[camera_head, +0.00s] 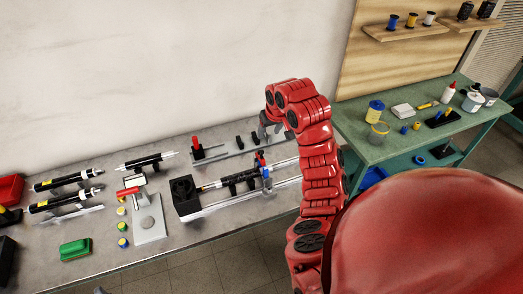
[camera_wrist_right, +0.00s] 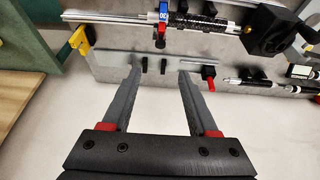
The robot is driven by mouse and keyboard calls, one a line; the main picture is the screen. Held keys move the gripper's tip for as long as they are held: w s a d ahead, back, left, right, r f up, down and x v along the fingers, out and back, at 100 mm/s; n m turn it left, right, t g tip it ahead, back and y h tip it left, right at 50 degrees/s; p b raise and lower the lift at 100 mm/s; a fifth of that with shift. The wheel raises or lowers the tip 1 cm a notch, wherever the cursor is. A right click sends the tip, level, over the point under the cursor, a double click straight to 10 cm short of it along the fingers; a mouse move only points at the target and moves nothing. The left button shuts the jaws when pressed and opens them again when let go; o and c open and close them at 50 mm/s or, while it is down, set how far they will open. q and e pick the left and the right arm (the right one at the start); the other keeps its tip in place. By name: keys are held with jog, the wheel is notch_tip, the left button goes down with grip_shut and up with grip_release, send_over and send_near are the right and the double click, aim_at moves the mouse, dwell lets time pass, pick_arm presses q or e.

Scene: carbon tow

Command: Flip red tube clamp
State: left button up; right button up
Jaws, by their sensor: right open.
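A red-handled clamp (camera_head: 195,147) stands at the left end of a narrow grey plate (camera_head: 215,151) near the wall, with its handle upright. The same red clamp (camera_wrist_right: 208,75) shows in the right wrist view, just beyond and right of one fingertip. Two small black supports (camera_wrist_right: 154,66) on that plate show between the fingertips. My right gripper (camera_head: 266,132) is open and empty at the right end of the plate; in its wrist view the fingers (camera_wrist_right: 160,74) are spread wide. I cannot tell whether they touch anything.
A black tube assembly (camera_head: 235,181) with a blue slider (camera_head: 264,171) lies along rails in front of the plate. A white press stand (camera_head: 150,222) with another red handle is to the left. Several black tubes lie further left. A green table (camera_head: 400,150) is at right.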

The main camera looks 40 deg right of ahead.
jog(key=b, duration=0.4)
send_near(261, 151)
jog(key=p+x, duration=0.4)
jog(key=x, duration=0.2)
jog(key=shift+w+f, duration=0.15)
jog(key=shift+f, duration=0.2)
jog(key=shift+x, duration=0.9)
jog(key=shift+c, duration=0.2)
grip_shut()
